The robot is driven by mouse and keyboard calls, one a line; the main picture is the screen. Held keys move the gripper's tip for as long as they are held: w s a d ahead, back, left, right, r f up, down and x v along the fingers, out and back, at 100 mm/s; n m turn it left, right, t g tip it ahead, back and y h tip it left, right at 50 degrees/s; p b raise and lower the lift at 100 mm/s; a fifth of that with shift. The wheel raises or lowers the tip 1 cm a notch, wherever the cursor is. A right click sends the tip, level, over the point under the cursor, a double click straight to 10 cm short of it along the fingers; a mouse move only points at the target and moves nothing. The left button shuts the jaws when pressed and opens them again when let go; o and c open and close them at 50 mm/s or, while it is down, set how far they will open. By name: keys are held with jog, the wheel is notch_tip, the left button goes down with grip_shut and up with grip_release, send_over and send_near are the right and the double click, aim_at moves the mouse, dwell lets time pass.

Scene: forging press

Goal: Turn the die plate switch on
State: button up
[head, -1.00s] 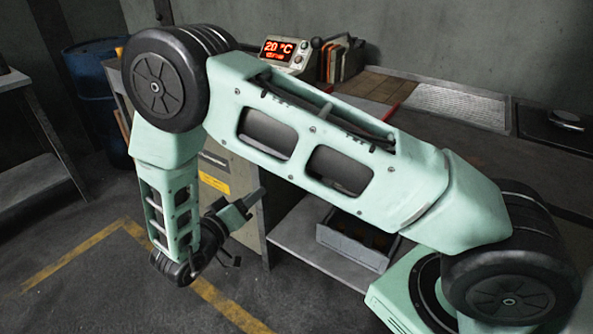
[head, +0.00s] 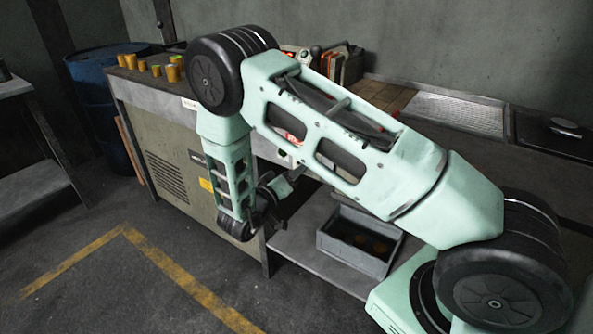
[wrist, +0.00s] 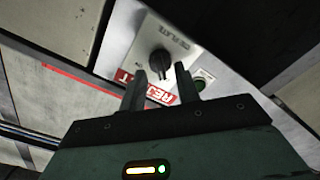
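The die plate switch (wrist: 158,62) is a black rotary knob on a pale metal plate, with a partly readable "PLATE" label beside it in the wrist view. A small dark green round lamp or button (wrist: 201,83) sits right of it. My gripper (wrist: 160,72) is open, its two fingers apart and pointing at the panel. The knob shows between and just beyond the fingertips; I cannot tell whether they touch it. In the head view my gripper (head: 289,178) is at the bench front, and my arm hides the switch.
A red "REJECT" label (wrist: 150,88) lies near the fingers. A grey bin (head: 352,256) with dark round pieces stands on the low shelf. Several yellow-orange cylinders (head: 157,70) stand on the bench top. A blue barrel (head: 92,85) is at left. The floor in front is clear.

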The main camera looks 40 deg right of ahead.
jog(key=shift+x, duration=0.9)
jog(key=shift+c, duration=0.3)
grip_shut()
jog(key=shift+m, duration=0.4)
jog(key=shift+a+f+m+b, duration=0.1)
jog(key=shift+m+b, duration=4.1)
jog(key=shift+m, duration=4.5)
